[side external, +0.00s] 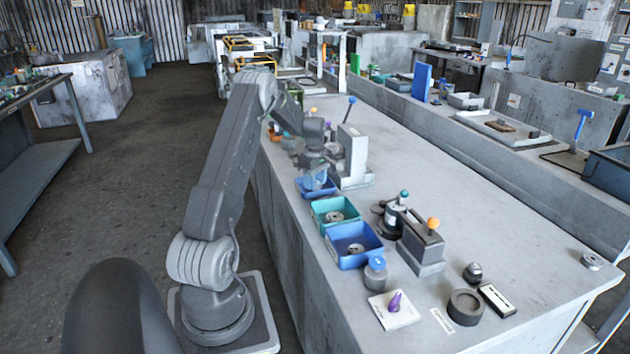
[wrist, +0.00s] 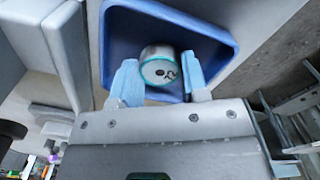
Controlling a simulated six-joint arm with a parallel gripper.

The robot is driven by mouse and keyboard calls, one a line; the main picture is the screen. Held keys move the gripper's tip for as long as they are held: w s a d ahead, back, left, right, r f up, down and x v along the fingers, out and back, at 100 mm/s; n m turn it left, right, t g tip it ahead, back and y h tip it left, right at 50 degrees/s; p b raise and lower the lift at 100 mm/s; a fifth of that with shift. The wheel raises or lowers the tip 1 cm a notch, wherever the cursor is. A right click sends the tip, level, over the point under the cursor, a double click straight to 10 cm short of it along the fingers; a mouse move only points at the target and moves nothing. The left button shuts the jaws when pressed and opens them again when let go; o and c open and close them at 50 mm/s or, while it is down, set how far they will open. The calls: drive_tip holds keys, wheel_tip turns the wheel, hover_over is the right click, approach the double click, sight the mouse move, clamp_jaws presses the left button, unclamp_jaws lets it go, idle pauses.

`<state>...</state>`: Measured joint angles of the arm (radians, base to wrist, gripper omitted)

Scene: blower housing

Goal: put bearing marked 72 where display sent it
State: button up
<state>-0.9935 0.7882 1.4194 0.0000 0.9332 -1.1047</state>
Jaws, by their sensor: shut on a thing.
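My gripper (side external: 316,178) is low over the far small blue bin (side external: 303,191), at the left edge of the bench. In the wrist view its light blue fingers (wrist: 159,68) are shut on a silver round part (wrist: 158,52). The part has a pale end face with a dark mark that I cannot read surely. Behind it is the blue bin (wrist: 222,38); I cannot tell whether the part touches it. A teal bin (side external: 319,222) and a larger blue bin (side external: 346,263) stand nearer, each holding ring-shaped metal parts. No display can be made out clearly.
A grey press-like stand (side external: 352,160) rises close beside my gripper. An orange-knobbed fixture (side external: 420,250), a dark ring (side external: 466,307), a black-and-white block (side external: 497,300) and a white plate with a purple cone (side external: 395,302) stand nearer. The bench's right side is mostly clear.

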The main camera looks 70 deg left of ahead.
drive_tip(key=o, duration=1.1)
drive_tip(key=shift+f, duration=0.1)
wheel_tip(320, 180, up, 11)
drive_tip(key=w+d+r+m+t, duration=0.1)
drive_tip(key=d+r+m, duration=0.3)
drive_tip(key=d, duration=0.5)
drive_tip(key=w+d+r+m+t+y, duration=0.1)
drive_tip(key=d+r+m, duration=0.3)
drive_tip(key=d, duration=0.5)
drive_tip(key=d+r+m, duration=0.4)
drive_tip(key=d, duration=0.5)
drive_tip(key=s+d+f+m+t, duration=0.1)
drive_tip(key=s+d+m, duration=0.5)
drive_tip(key=d, duration=0.3)
drive_tip(key=s+d+f+m+t+h, duration=0.1)
drive_tip(key=s+d+m+t, duration=0.1)
drive_tip(key=s+d+m, duration=0.4)
drive_tip(key=s+d, duration=0.2)
drive_tip(key=d, duration=0.2)
drive_tip(key=shift+t, duration=0.3)
